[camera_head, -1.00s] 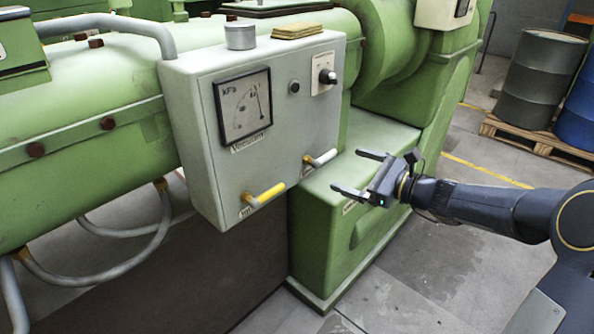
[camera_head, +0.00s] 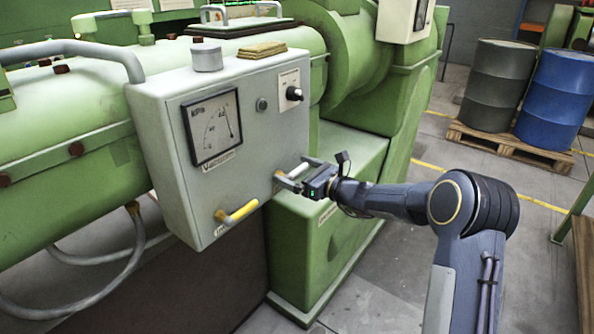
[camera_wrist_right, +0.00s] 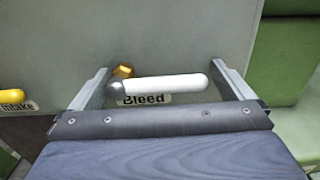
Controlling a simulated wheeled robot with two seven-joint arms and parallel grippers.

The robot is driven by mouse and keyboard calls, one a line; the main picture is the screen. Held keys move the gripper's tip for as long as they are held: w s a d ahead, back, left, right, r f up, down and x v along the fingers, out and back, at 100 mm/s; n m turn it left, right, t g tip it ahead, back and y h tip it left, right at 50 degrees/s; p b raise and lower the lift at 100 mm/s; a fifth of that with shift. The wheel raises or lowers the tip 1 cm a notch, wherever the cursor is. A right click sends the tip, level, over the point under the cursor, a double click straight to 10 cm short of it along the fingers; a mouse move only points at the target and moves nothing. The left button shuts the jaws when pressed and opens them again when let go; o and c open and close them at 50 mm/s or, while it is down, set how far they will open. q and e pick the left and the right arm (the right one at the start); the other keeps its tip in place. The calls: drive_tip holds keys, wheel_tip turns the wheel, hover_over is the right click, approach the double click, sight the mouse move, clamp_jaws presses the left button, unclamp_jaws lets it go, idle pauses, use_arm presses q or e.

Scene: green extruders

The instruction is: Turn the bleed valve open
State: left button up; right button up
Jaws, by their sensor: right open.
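The bleed valve has a white lever (camera_wrist_right: 165,84) with a brass fitting (camera_wrist_right: 123,71) at its left end. In the right wrist view it lies about level, in front of a "Bleed" label (camera_wrist_right: 145,99) on the grey panel box. My right gripper (camera_head: 293,169) is open at the panel's lower right, around the lever (camera_head: 299,171). In the wrist view its fingers stand at either end of the lever, with no clear grip on it. The yellow intake lever (camera_head: 240,211) is lower left on the same panel. My left gripper is not in view.
The grey panel box (camera_head: 160,125) carries a gauge (camera_head: 212,128), a black knob (camera_head: 294,94) and a round can (camera_head: 206,57) on top. Green machine bodies (camera_head: 345,150) stand behind and beside it. Drums (camera_head: 497,85) on a pallet stand far right. The floor at right is open.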

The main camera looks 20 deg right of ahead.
sight(276, 161)
drive_tip(key=shift+c, duration=0.4)
drive_tip(key=c, duration=1.2)
drive_tip(key=shift+n+b, duration=0.3)
drive_tip(key=shift+b, duration=0.3)
drive_tip(key=n+b, duration=0.2)
drive_tip(key=b, duration=0.1)
drive_tip(key=r+n+b, duration=0.1)
drive_tip(key=n+b, duration=0.1)
drive_tip(key=b, duration=0.1)
drive_tip(key=n+b, duration=0.2)
drive_tip(key=b, duration=0.1)
drive_tip(key=shift+s+a+r, duration=0.25)
drive_tip(key=shift+a+r, duration=0.05)
drive_tip(key=shift+r, duration=0.1)
drive_tip(key=n+b, duration=0.2)
drive_tip(key=s+a+r+n+b, duration=0.1)
drive_tip(key=n+b, duration=0.4)
drive_tip(key=b, duration=0.1)
drive_tip(key=shift+s+a+r+n, duration=0.15)
drive_tip(key=shift+a+r+n, duration=0.15)
drive_tip(key=shift+a, duration=0.05)
drive_tip(key=shift+s+a+r+n+b, duration=0.15)
drive_tip(key=shift+s+a+n+b, duration=0.15)
drive_tip(key=shift+n+b, duration=0.7)
drive_tip(key=shift+s+a+r+n+b, duration=0.15)
drive_tip(key=shift+a+n+b, duration=0.1)
drive_tip(key=shift+n+b, duration=0.7)
